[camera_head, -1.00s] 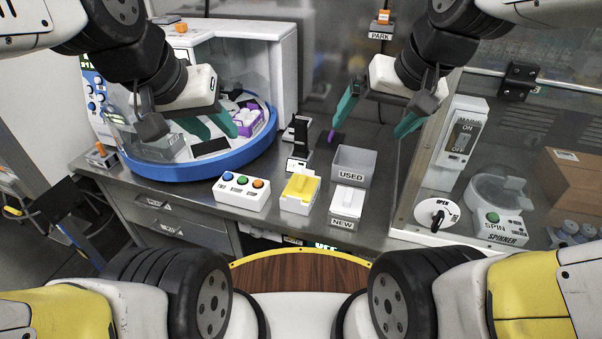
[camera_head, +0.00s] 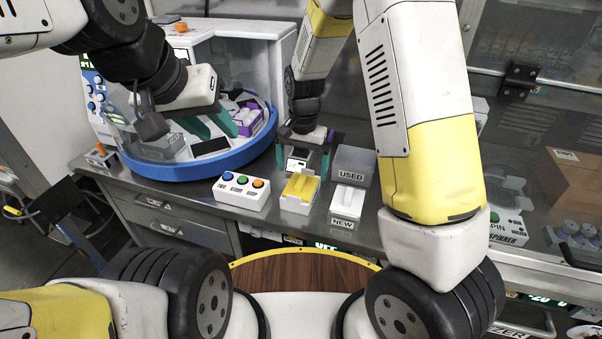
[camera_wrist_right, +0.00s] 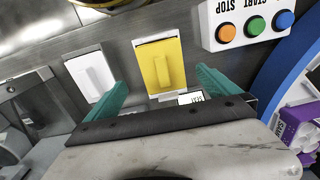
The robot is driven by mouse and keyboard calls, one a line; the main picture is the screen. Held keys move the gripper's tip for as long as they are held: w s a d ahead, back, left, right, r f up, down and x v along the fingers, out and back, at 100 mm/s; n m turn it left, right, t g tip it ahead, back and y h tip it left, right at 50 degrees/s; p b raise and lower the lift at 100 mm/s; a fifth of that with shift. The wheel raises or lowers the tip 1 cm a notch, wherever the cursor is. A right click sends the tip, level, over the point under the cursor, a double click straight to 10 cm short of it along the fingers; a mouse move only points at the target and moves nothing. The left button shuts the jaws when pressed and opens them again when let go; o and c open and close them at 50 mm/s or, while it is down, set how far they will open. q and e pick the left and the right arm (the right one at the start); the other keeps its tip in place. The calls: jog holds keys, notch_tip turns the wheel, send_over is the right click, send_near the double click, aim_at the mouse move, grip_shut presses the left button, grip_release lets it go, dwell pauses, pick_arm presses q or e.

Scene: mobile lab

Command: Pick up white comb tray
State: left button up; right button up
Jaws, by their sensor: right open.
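The white comb tray (camera_head: 347,202), a small white block with a raised ridge, sits on the counter by the NEW label. It also shows in the right wrist view (camera_wrist_right: 91,76), left of the yellow comb tray (camera_wrist_right: 160,66). My right gripper (camera_head: 312,166) is open and empty, just behind the yellow comb tray (camera_head: 300,190) in the head view. In the right wrist view its teal fingers (camera_wrist_right: 165,88) are wide apart, with the white tray outside them. My left gripper (camera_head: 212,127) is over the blue-rimmed machine, its fingers apart with nothing visible between them.
A grey USED bin (camera_head: 354,166) stands right behind the white tray. A three-button box (camera_head: 241,192) sits left of the yellow tray. The round blue-rimmed machine (camera_head: 205,166) is at left. My right arm hides much of the spinner at right.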

jog(key=f, duration=0.8)
jog(key=shift+w+a+f, duration=0.15)
jog(key=shift+w+f, duration=0.15)
jog(key=shift+f, duration=0.1)
jog(key=shift+c, duration=0.4)
